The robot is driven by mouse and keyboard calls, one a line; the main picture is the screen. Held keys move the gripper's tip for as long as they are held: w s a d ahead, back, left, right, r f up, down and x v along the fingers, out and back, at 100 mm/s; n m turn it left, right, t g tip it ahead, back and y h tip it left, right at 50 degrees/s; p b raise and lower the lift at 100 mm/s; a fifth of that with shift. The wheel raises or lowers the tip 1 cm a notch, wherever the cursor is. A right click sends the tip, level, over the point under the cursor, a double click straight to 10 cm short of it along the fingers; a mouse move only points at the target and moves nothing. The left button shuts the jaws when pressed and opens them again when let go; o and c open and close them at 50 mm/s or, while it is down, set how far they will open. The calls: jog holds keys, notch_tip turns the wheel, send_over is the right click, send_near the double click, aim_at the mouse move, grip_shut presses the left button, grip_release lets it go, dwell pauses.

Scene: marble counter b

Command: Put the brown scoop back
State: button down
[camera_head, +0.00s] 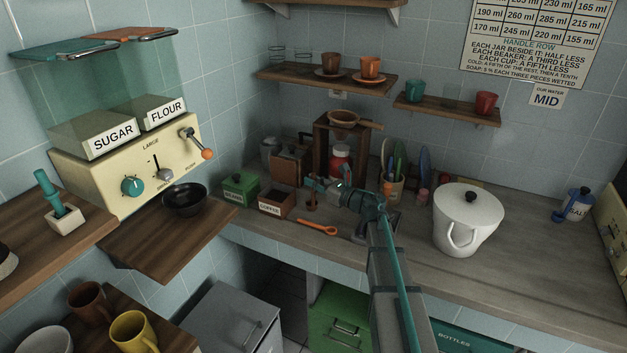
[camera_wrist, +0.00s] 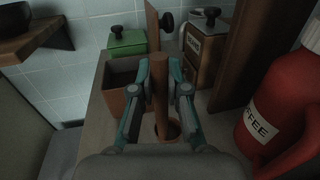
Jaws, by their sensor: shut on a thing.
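The brown scoop (camera_wrist: 160,88) is upright between the fingers of my gripper (camera_wrist: 161,85) in the wrist view, handle up and round bowl below. My gripper is shut on its handle. In the head view my gripper (camera_head: 316,187) is over the back of the counter, and the scoop (camera_head: 312,204) hangs small below the fingertips. An open brown box labelled COFFEE (camera_head: 272,208) stands just left of the scoop; it also shows in the wrist view (camera_wrist: 118,76). I cannot tell whether the scoop's bowl touches the counter.
A green lidded box (camera_head: 240,187) stands left of the brown box. A red jar labelled COFFEE (camera_wrist: 285,105) is close on the right. A wooden stand (camera_head: 338,130) rises behind. An orange scoop (camera_head: 317,228) lies in front. A white lidded pot (camera_head: 467,220) stands right.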

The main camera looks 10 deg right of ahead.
jog(key=shift+f, duration=0.15)
jog(key=c, duration=1.2)
grip_release()
jog(key=shift+o, duration=0.2)
jog(key=b+v, duration=0.2)
jog(key=v, duration=1)
jog(key=shift+r, duration=0.2)
jog(key=shift+d, duration=0.1)
